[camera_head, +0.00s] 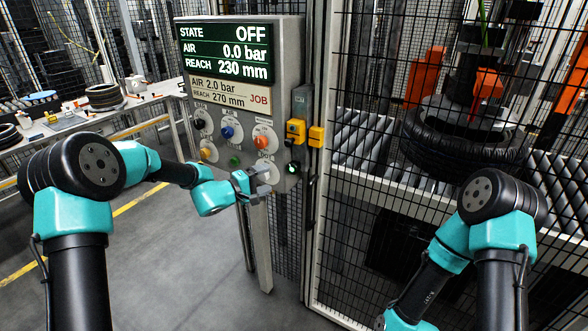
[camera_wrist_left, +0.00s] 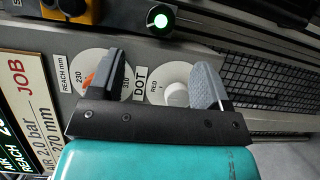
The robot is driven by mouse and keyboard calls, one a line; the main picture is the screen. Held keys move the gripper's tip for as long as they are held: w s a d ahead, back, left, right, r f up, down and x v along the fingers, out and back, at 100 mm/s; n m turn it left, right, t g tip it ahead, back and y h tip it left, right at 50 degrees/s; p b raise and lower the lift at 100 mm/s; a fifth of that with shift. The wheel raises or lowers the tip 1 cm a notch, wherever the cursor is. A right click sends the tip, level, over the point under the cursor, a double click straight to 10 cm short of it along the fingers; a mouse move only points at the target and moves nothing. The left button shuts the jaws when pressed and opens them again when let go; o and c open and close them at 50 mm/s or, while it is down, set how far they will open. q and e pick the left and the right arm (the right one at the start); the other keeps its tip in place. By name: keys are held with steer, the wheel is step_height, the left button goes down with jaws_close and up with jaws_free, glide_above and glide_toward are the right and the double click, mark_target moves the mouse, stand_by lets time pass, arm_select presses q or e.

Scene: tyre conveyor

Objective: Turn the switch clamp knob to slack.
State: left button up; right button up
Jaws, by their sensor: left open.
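The grey control panel (camera_head: 293,50) carries a black knob (camera_head: 199,123), a blue knob (camera_head: 227,132), an orange knob (camera_head: 261,142), a yellow knob (camera_head: 206,153) and a green knob (camera_head: 234,160). Their labels are too small for me to tell which is the clamp knob. My left gripper (camera_head: 262,182) is at the panel's lower right. In the left wrist view its open fingers (camera_wrist_left: 163,82) stand either side of a white knob (camera_wrist_left: 175,94) beside a DOT label. One finger partly covers the orange REACH knob. My right gripper is out of view.
The display (camera_head: 225,53) reads OFF, 0.0 bar and 230 mm. The job card (camera_head: 230,92) reads 2.0 bar and 270 mm. A mesh fence (camera_head: 350,200) separates the panel from a tyre (camera_head: 455,148) on rollers. A workbench (camera_head: 75,120) stands at the left.

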mark_target(291, 169)
arm_select(q)
steer(key=x, duration=1.1)
steer(key=shift+w+d, duration=0.25)
steer(key=shift+d, duration=0.1)
